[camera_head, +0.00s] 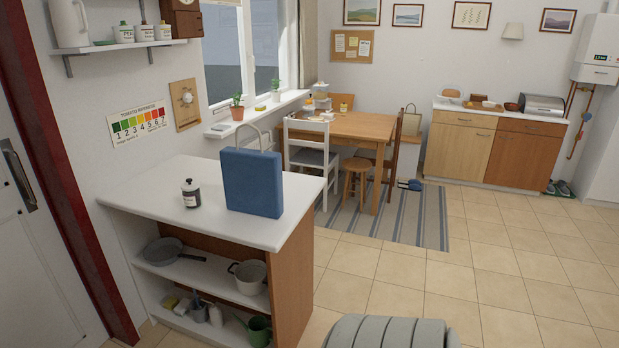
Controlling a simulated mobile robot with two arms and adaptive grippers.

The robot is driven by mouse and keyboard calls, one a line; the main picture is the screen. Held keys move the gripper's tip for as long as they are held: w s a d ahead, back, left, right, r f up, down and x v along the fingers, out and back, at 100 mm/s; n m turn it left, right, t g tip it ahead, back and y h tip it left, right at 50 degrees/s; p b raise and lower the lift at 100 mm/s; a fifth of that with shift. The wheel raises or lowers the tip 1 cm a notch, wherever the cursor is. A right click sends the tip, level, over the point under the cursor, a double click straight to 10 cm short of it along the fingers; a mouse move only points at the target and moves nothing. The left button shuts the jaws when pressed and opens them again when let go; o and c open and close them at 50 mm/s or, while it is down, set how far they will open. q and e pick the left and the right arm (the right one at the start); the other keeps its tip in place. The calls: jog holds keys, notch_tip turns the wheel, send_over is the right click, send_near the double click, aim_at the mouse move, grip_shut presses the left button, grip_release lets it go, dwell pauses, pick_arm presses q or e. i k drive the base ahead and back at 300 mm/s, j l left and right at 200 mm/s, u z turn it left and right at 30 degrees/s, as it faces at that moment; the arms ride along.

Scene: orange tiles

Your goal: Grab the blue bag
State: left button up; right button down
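A blue, box-shaped bag (252,183) stands upright on the white top of a counter unit (140,192), near its back right part. A pale arched shape (250,130) shows just above and behind it; I cannot tell if it is the bag's handle or the back of a chair. Neither of my grippers is in view.
Behind are a wooden table (355,126), a white chair (307,143) and a stool (357,168). Tiled floor (500,270) is clear at right.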

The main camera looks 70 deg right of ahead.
aim_at(253, 179)
jog(key=z, duration=1.8)
jog(key=i, duration=0.15)
jog(key=j+z, duration=0.05)
